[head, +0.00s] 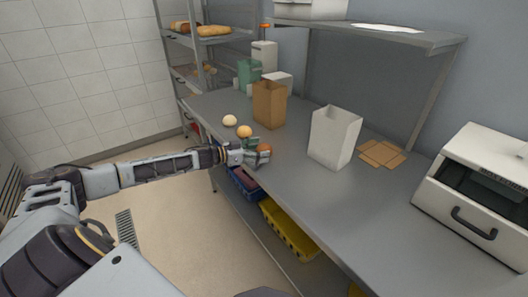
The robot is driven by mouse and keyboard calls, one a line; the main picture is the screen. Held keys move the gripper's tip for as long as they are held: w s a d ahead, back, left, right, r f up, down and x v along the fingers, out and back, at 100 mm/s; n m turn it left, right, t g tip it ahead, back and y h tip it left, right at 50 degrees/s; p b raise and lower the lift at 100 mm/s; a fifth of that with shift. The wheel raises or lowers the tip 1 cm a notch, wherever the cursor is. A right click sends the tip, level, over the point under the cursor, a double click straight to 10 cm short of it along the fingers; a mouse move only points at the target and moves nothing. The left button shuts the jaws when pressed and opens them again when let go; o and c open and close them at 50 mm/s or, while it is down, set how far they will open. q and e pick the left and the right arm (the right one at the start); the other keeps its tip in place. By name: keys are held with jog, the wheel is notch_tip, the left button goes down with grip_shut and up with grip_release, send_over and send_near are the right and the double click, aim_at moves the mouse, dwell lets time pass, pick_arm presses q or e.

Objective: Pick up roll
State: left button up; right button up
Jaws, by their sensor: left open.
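Several rolls lie near the left edge of the grey table (372,212). A pale roll (229,120) is farthest back, and a golden roll (244,131) sits just in front of it. My left gripper is open at the table's edge, in front of the golden roll. My right gripper is not in view.
A brown paper bag (269,105) and a white bag (334,136) stand behind the gripper. Flat brown pieces (381,154) lie beside the white bag. A white oven (480,190) is at right. Blue and yellow crates (289,232) sit below. The table front is clear.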

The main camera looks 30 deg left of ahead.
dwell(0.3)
pick_arm(q)
jog(key=shift+c, duration=1)
jog(key=c, duration=0.7)
jog(key=shift+c, duration=0.2)
